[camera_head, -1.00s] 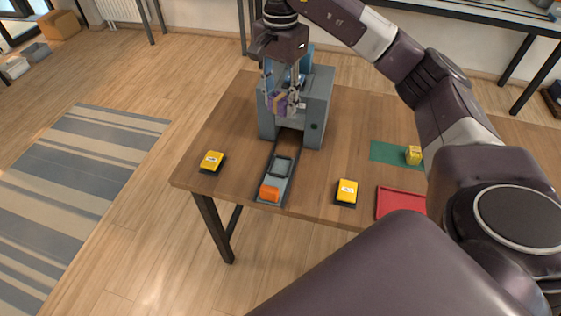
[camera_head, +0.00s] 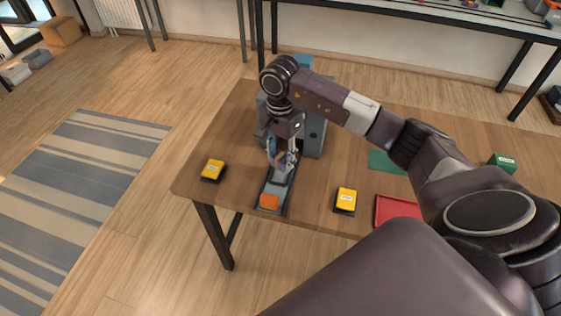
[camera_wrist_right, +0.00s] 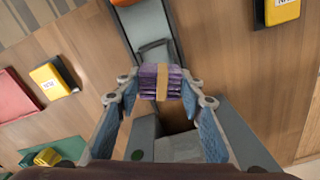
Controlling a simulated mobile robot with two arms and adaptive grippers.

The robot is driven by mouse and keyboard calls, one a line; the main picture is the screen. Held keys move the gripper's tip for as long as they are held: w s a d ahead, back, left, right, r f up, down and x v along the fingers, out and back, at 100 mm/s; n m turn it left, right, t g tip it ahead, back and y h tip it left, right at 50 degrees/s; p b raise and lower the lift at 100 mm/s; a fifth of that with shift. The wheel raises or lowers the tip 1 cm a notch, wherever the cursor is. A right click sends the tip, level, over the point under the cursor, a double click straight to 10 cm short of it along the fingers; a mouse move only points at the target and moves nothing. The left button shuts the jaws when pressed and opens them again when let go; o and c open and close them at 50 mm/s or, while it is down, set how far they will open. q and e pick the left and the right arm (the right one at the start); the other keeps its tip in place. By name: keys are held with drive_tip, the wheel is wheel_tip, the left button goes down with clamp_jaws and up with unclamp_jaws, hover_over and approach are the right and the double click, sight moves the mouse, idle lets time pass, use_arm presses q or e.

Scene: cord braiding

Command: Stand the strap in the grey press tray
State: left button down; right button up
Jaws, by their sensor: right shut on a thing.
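The strap, a purple bundle with a tan band (camera_wrist_right: 161,82), is held between the fingers of my right gripper (camera_wrist_right: 160,86) in the wrist view. In the head view my right gripper (camera_head: 282,160) points down over the back part of the grey press tray (camera_head: 275,187), and the strap shows small and partly covered there. The tray lies pulled out in front of the press, with an orange block at its front end (camera_head: 270,202). It also shows beyond the strap in the wrist view (camera_wrist_right: 146,27). I cannot tell whether the strap touches the tray. My left gripper is not in view.
The grey-blue press (camera_head: 314,132) stands just behind my right gripper. Yellow-topped pads (camera_head: 212,169) (camera_head: 346,199) flank the tray. A red tray (camera_head: 398,207), a green mat (camera_head: 388,161) and a green box (camera_head: 503,162) are to the right. Bare wood lies between them.

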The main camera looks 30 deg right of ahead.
sight(281, 165)
wheel_tip(281, 165, down, 3)
drive_tip(key=shift+r, duration=0.1)
drive_tip(key=shift+f+b, duration=0.45)
drive_tip(key=shift+f, duration=0.05)
drive_tip(key=o, duration=1)
drive_tip(key=shift+c, duration=0.2)
drive_tip(key=shift+r, duration=0.1)
drive_tip(key=shift+r+p, duration=0.5)
drive_tip(key=shift+p, duration=0.2)
wheel_tip(281, 165, up, 11)
drive_tip(key=b, duration=0.3)
drive_tip(key=shift+f, duration=0.1)
drive_tip(key=shift+r, duration=0.55)
